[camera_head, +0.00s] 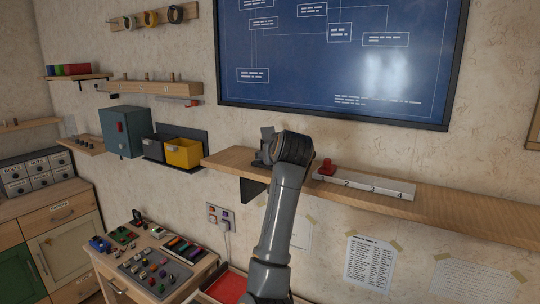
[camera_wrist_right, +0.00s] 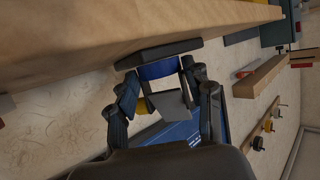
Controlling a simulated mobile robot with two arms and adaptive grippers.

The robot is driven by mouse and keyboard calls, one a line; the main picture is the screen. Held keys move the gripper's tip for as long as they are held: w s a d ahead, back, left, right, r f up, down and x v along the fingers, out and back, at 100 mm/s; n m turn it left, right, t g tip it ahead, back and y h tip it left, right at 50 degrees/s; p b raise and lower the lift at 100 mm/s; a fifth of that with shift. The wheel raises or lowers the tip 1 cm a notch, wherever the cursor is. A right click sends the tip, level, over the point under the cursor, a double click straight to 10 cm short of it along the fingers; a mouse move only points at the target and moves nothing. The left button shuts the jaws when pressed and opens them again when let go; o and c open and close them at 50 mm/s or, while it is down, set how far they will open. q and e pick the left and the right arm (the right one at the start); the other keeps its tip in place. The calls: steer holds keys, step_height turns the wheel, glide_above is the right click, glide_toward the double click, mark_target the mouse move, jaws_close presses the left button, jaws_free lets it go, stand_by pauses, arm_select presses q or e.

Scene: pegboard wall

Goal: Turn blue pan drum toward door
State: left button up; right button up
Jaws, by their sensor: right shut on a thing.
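The blue pan drum (camera_wrist_right: 159,70) shows in the right wrist view, between a black base plate (camera_wrist_right: 160,53) and a grey block-shaped head (camera_wrist_right: 170,102). My right gripper (camera_wrist_right: 160,80) has one finger on each side of the drum and is shut on it. In the head view, my right arm rises from the bottom to the wooden shelf (camera_head: 440,201). Its wrist hides most of the device there, and only a dark grey part (camera_head: 266,137) shows at its left. The drum is hidden in that view. My left gripper is out of view. I cannot make out a door.
A numbered white strip (camera_head: 365,186) with a red piece (camera_head: 327,167) lies on the shelf just right of my wrist. A yellow bin (camera_head: 184,153) and a teal cabinet (camera_head: 123,132) hang to the left. A large blue board (camera_head: 340,70) is above. A cluttered bench (camera_head: 155,262) stands below left.

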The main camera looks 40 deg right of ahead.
steer(key=shift+d+r+n+t+y, duration=0.1)
steer(key=shift+d+n+t+y, duration=0.1)
steer(key=shift+n+t+y, duration=0.3)
steer(key=shift+n+y, duration=0.3)
steer(key=o, duration=1.1)
steer(key=v, duration=1.2)
